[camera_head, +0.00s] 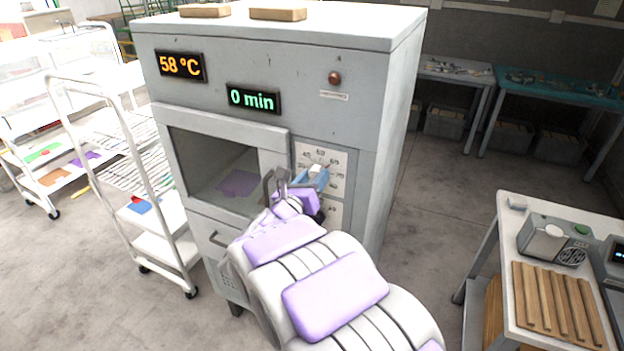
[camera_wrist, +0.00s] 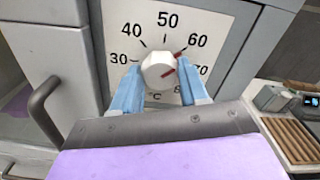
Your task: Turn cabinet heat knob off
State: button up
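The cabinet (camera_head: 300,60) is a large grey oven. The knob also shows in the head view (camera_head: 316,168), just above my gripper (camera_head: 312,179). The cabinet displays read 58 °C and 0 min.
A dark door handle (camera_wrist: 42,108) stands out just left of the dial. The cabinet window (camera_head: 205,160) shows a purple sheet inside. A white rack cart (camera_head: 160,245) stands close on the left. A table (camera_head: 507,240) with wooden slats is at right. Floor between is clear.

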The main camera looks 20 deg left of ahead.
jog(key=shift+a, duration=0.1)
jog(key=c, duration=0.4)
